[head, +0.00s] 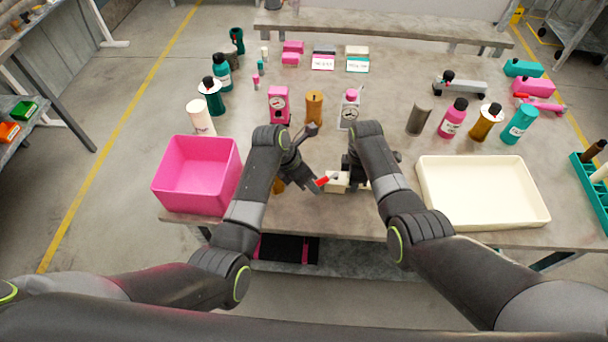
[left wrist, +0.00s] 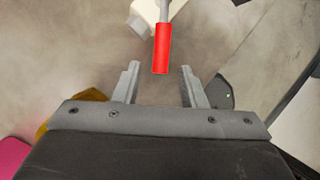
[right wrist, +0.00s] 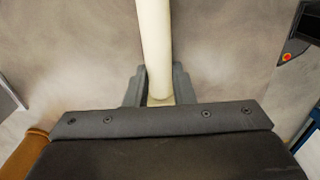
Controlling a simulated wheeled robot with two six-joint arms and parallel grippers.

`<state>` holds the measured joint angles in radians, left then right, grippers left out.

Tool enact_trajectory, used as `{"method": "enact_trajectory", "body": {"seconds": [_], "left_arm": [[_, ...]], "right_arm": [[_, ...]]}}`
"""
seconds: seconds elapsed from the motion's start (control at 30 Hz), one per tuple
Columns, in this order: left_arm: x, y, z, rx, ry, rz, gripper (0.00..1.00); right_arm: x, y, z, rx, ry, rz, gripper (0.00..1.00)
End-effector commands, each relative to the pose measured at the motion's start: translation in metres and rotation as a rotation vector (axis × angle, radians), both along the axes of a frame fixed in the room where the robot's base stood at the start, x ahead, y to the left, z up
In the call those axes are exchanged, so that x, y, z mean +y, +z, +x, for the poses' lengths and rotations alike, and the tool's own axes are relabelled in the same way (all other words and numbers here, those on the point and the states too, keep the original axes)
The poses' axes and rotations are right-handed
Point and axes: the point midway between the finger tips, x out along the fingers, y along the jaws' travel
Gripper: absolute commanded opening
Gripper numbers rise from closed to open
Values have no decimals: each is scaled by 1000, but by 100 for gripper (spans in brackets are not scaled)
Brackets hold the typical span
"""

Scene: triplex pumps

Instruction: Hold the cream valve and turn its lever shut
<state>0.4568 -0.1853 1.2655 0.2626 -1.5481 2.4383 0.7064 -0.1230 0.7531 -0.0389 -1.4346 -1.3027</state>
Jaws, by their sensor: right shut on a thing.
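The cream valve (head: 337,186) is near the table's front edge, between my two grippers. Its lever has a red grip (head: 322,181) that points left in the head view. My right gripper (right wrist: 159,92) is shut on the cream valve's pipe-like body (right wrist: 154,45). My left gripper (left wrist: 160,82) is open and empty, with the red lever grip (left wrist: 162,48) just ahead of and between its fingertips. A cream part of the valve (left wrist: 145,12) shows beyond the grip. My right arm hides much of the valve in the head view.
A pink bin (head: 196,176) stands left and a cream tray (head: 482,192) right. Several bottles line both sides. The table's front edge is close.

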Motion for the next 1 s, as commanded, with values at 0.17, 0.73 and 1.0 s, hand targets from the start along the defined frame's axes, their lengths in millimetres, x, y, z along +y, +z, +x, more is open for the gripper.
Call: {"method": "enact_trajectory", "body": {"seconds": [0.17,0.73,1.0], "left_arm": [[8,17,0,-4,1,0,38],[47,103,-9,-2,1,0,38],[49,107,-10,0,1,0,38]], "right_arm": [[1,0,0,-1,1,2,0],[1,0,0,-2,0,2,0],[1,0,0,-2,0,2,0]]}}
